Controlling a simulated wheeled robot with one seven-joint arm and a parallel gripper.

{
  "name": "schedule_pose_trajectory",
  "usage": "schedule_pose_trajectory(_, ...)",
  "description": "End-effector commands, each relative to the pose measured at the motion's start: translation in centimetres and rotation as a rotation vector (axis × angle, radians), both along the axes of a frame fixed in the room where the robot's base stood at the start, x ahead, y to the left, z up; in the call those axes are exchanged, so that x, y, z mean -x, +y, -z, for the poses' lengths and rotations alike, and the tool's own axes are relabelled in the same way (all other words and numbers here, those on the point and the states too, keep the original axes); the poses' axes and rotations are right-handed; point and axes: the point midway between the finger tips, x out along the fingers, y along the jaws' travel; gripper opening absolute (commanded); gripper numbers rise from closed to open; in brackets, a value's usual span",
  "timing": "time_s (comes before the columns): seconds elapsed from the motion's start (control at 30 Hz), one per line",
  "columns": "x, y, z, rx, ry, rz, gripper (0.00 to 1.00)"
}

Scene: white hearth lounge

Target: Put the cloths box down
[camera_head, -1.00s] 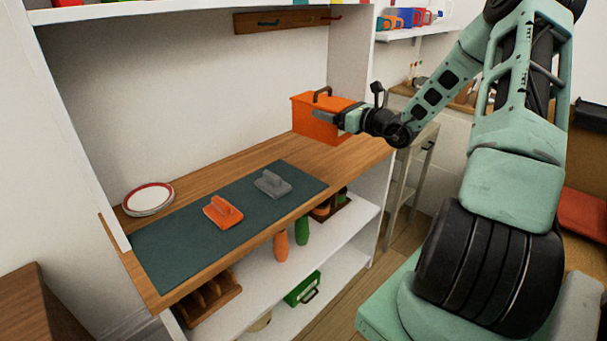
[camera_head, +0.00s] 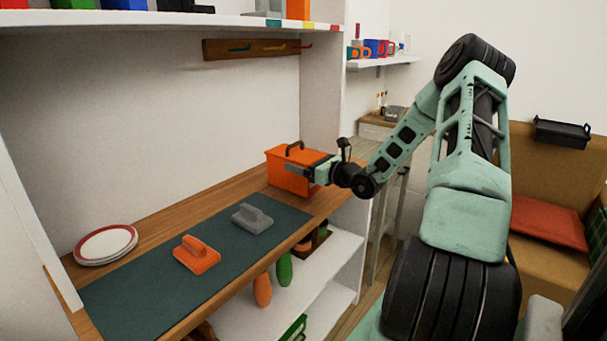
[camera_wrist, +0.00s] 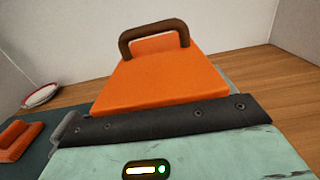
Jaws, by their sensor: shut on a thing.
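The cloths box appears to be the orange box (camera_head: 287,178) with a dark brown handle on top; no label shows. It is at the right end of the wooden worktop (camera_head: 178,205), near the back wall. My gripper (camera_head: 308,172) reaches in from the right and is shut on the box. In the wrist view the orange box (camera_wrist: 150,80) fills the middle, upright, with its handle up. Its lower part is hidden behind my gripper (camera_wrist: 160,118), so I cannot tell whether it touches the worktop.
A dark green mat (camera_head: 150,285) holds an orange tool (camera_head: 197,258) and a grey tool (camera_head: 252,222). Plates (camera_head: 105,246) are stacked at the left. A hook rail (camera_head: 255,48) and an upper shelf (camera_head: 180,18) are above. Bare worktop lies between mat and box.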

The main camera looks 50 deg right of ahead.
Motion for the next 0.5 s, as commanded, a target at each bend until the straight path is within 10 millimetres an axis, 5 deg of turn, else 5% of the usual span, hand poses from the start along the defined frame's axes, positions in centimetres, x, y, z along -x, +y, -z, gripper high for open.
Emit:
schedule_pose_trajectory(0.2, 0.0, 0.0, 2.8, -0.002, 0.000, 0.000, 0.56)
schedule_pose_trajectory(0.5, 0.0, 0.0, 3.0, 0.000, 0.000, 0.000, 0.56)
